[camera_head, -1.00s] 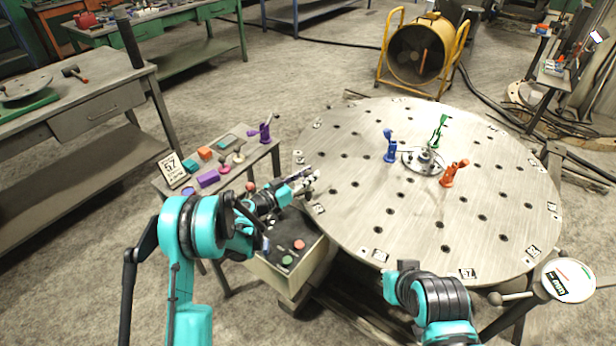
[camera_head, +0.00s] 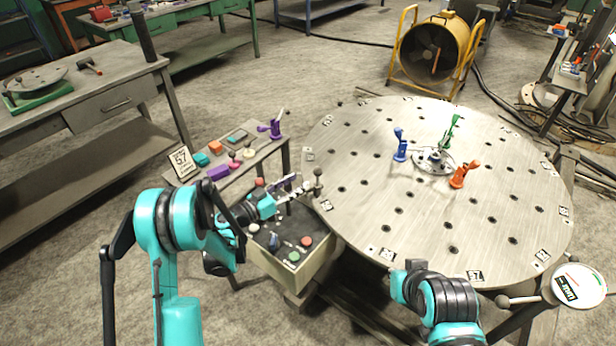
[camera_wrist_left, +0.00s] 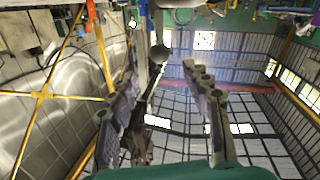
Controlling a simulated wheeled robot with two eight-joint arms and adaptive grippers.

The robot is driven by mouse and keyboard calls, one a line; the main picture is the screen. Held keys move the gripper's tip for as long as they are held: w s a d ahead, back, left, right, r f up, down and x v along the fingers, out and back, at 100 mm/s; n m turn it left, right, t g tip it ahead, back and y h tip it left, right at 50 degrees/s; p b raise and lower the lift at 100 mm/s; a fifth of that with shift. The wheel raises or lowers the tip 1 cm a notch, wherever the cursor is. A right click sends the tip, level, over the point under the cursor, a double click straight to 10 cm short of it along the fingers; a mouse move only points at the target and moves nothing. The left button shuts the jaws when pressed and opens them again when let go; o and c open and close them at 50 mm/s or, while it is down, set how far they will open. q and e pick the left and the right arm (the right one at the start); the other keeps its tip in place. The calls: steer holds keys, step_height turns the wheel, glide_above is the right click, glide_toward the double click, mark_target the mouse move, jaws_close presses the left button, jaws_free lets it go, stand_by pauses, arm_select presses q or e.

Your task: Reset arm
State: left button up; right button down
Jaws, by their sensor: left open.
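My left gripper (camera_head: 300,190) is open and empty above the back part of a grey control box (camera_head: 320,262). A dark ball-topped lever (camera_head: 318,173) stands close to its fingertips. In the left wrist view, the open fingers (camera_wrist_left: 170,90) show large, and a round dark ball (camera_wrist_left: 160,53) appears between and beyond them. I cannot tell whether they touch the lever. The box top carries a red button (camera_head: 307,241), a green button (camera_head: 294,256) and a blue switch (camera_head: 273,241). My right arm shows at the bottom right; its gripper is out of view.
A large round perforated table (camera_head: 350,215) fills the right, with blue (camera_head: 400,147), green (camera_head: 450,133) and orange (camera_head: 464,175) clamps. A small side table (camera_head: 262,160) holds coloured blocks and a purple clamp (camera_head: 273,128). A workbench (camera_head: 110,75) stands at left.

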arm_select(q)
steer(key=shift+v, duration=1.15)
steer(key=s+r+n+g+y, duration=0.35)
steer(key=s+r+y, duration=0.35)
steer(key=s, duration=0.5)
steer(key=s+a+n+y, duration=0.2)
steer(key=s+a+y, duration=0.1)
steer(key=s, duration=0.7)
steer(key=s+a+n+g+y, duration=0.1)
steer(key=s+a+y, duration=0.2)
steer(key=s+a, duration=0.3)
steer(key=s, duration=0.4)
steer(key=shift+n, duration=0.35)
